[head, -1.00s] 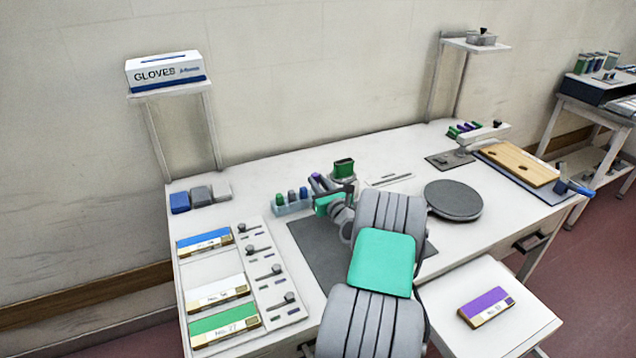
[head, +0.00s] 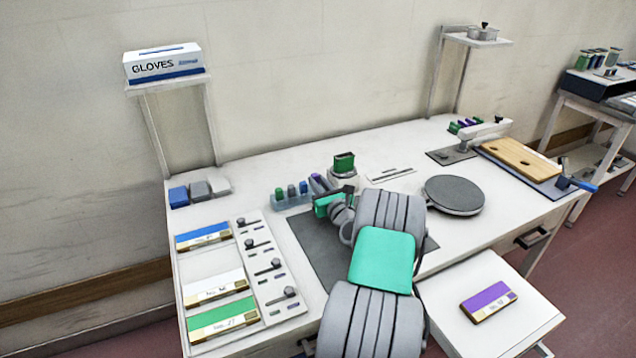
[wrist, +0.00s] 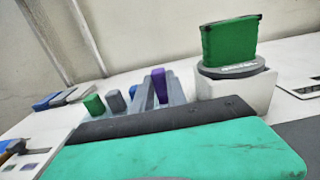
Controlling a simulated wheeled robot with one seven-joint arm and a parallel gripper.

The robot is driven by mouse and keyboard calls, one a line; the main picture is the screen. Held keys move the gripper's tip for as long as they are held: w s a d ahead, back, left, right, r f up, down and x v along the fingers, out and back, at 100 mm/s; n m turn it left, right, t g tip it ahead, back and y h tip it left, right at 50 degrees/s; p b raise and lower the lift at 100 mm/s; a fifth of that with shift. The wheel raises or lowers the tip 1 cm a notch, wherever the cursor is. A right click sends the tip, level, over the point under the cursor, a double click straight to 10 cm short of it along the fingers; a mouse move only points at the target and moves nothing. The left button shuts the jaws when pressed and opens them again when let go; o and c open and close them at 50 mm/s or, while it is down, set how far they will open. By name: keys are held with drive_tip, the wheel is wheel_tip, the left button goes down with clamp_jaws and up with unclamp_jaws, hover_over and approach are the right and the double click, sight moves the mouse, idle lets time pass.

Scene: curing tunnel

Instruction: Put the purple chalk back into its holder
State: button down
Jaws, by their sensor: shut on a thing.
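The purple chalk (head: 317,183) is a short purple stick close to the right end of the chalk holder. In the wrist view the purple chalk (wrist: 159,84) stands nearly upright between the grey fingers of my gripper (wrist: 160,92), which is shut on it. The chalk's lower end is hidden. The holder (head: 292,206) is a pale, translucent rack with a green, a grey and a blue chalk standing in it. My gripper (head: 322,186) is beside the rack's right end in the head view. I cannot tell whether the purple chalk is inside a slot.
A white-and-grey stand with a green block (head: 344,162) is just behind my gripper. A dark mat (head: 318,250) lies under my arm. Blue and grey blocks (head: 198,190) sit back left. A slider panel (head: 268,268) is at left, a round grey turntable (head: 454,194) at right.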

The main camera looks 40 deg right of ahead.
drive_tip(key=c, duration=1.3)
unclamp_jaws()
drive_tip(key=shift+o, duration=0.2)
wheel_tip(320, 180, up, 7)
drive_tip(key=p, duration=0.6)
